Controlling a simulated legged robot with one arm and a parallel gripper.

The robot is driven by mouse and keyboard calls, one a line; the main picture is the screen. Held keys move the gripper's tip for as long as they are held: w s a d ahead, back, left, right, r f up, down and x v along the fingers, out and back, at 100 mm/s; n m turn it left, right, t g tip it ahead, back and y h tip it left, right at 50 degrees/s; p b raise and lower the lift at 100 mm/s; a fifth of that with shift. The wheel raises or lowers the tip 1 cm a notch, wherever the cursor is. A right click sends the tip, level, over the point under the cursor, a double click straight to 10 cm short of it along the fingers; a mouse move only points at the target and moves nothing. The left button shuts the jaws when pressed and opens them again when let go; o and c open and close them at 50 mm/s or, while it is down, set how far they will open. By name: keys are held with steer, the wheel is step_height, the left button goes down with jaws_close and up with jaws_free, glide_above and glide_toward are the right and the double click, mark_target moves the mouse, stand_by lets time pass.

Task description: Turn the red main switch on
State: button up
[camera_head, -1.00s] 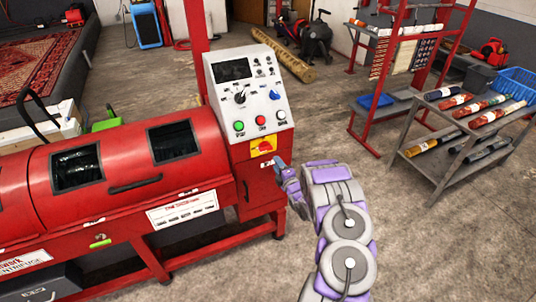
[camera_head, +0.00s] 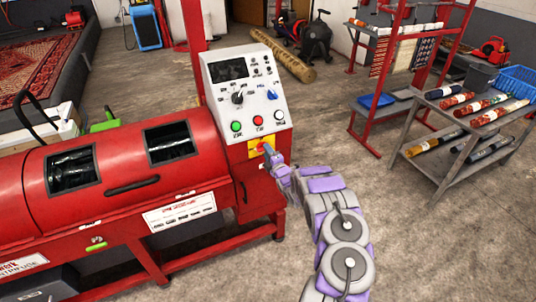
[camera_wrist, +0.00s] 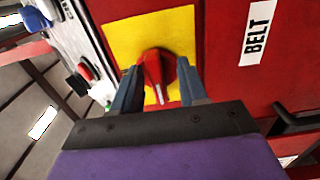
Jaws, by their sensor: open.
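The red main switch (camera_wrist: 158,72) is a rotary knob with a pale line on its handle. It sits on a yellow plate (camera_wrist: 122,38) on the red machine front. In the wrist view my gripper (camera_wrist: 158,88) is open, with one finger on each side of the knob handle; whether the fingers touch it I cannot tell. In the head view my gripper (camera_head: 270,152) is at the yellow plate (camera_head: 254,153) below the control panel and hides part of the switch.
The grey control panel (camera_head: 246,95) with green, red and white buttons is just above the switch. A "BELT" label (camera_wrist: 254,33) and a dark handle (camera_wrist: 296,124) are on the red front. A grey shelf cart (camera_head: 470,130) stands at right, with free floor between.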

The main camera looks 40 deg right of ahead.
steer(key=shift+a+r, duration=0.2)
steer(key=shift+a, duration=0.5)
steer(key=shift+c, duration=2.2)
steer(key=shift+d, duration=0.45)
jaws_close()
steer(key=shift+a+f, duration=0.1)
steer(key=shift+a, duration=0.05)
